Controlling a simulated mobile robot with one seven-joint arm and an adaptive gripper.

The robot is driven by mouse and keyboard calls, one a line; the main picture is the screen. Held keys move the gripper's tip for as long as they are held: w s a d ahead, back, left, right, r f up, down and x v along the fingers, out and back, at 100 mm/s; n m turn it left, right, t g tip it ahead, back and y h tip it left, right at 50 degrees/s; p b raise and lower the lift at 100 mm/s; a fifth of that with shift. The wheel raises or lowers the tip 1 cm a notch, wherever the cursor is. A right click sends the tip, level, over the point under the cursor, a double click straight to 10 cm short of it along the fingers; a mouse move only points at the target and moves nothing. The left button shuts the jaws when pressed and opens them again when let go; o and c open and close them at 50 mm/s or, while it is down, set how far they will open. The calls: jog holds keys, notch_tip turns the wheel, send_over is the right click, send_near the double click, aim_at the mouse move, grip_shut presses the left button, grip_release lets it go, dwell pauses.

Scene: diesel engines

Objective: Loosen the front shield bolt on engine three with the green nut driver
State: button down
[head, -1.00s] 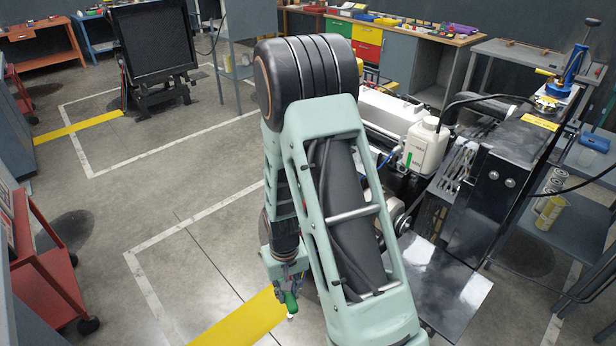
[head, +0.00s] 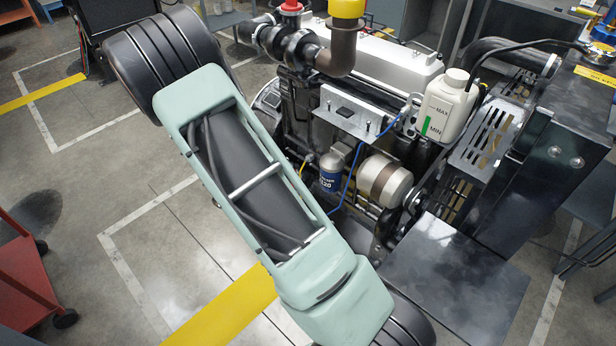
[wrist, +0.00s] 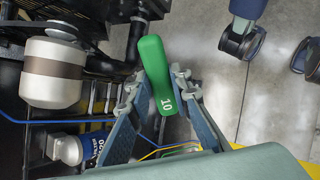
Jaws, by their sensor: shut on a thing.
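In the wrist view my gripper (wrist: 155,88) is shut on the green nut driver (wrist: 154,62), whose handle is marked 10. The handle stands between the two fingers, and its far end is hidden. In the head view my arm hides the gripper and the driver. The engine (head: 330,150) stands right of my arm. A pale metal shield plate (head: 352,110) with a small black block and a few bolts is on its near side. I cannot tell which bolt is the front shield bolt, and no engine number is readable.
A white coolant bottle (head: 446,105), blue filter (head: 332,172) and beige cylinder (head: 384,181) crowd the engine side. A yellow-capped pipe (head: 346,10) rises above it. A dark plate (head: 455,280) juts out in front. Open floor (head: 190,235) lies to the left.

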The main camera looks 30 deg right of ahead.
jog(key=w+d+r+n+t+h+b, duration=0.4)
jog(key=w+r+n+t+h+b, duration=0.4)
jog(key=w+r, duration=0.5)
jog(key=w+d+t+h, duration=0.1)
jog(key=w+d, duration=0.2)
jog(key=d, duration=0.3)
jog(key=shift+d+f, duration=0.4)
jog(key=shift+f, duration=0.05)
jog(key=shift+w+d+b, duration=0.25)
jog(key=shift+d+b, duration=0.05)
jog(key=shift+d, duration=0.25)
jog(key=shift+w+d, duration=0.1)
jog(key=shift+d, duration=0.3)
dwell(0.8)
jog(key=shift+r+n+p, duration=0.1)
jog(key=shift+n+p, duration=0.3)
